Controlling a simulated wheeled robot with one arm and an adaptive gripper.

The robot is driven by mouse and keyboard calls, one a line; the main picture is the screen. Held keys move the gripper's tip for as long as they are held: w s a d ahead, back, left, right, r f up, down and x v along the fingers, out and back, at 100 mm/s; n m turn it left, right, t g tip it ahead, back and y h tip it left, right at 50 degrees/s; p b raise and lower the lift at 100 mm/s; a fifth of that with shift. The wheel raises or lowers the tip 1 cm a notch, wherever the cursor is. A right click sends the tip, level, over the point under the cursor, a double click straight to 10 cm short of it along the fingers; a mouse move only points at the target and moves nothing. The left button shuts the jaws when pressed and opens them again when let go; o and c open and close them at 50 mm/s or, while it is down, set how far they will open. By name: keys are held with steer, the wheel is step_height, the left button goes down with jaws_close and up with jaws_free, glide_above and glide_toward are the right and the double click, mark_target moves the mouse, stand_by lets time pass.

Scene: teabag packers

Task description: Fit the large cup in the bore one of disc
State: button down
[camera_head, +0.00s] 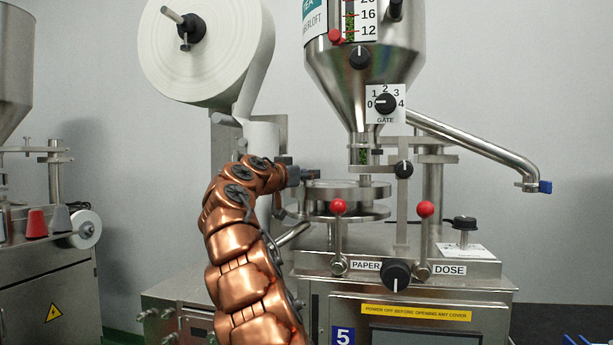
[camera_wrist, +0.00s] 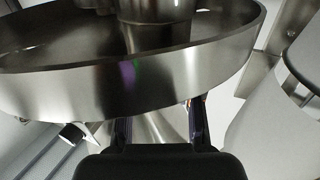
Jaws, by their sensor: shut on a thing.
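The steel disc (camera_head: 345,194) sits under the hopper spout in the head view, with a second round plate just below it. A wide steel rim, likely the disc's (camera_wrist: 190,72), fills the upper part of the wrist view. My gripper (camera_head: 300,174) is at the left edge of the disc in the head view. In the wrist view my gripper (camera_wrist: 158,125) has its two dark fingers around a shiny metal piece, which looks like the large cup (camera_wrist: 160,126). The rim hides its upper part and the fingertips. Bore one cannot be made out.
The steel hopper (camera_head: 365,65) hangs above the disc. Two red-knobbed levers (camera_head: 339,207) stand in front of it. A white paper roll (camera_head: 205,50) is at upper left. A slanted steel tube (camera_head: 475,145) runs to the right.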

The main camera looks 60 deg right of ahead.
steer(key=shift+f+b, duration=0.4)
steer(key=shift+f, duration=0.05)
steer(key=c, duration=0.7)
jaws_free()
steer(key=shift+a, duration=0.15)
steer(key=a, duration=1.1)
steer(key=shift+a, duration=0.35)
steer(key=shift+w, duration=0.1)
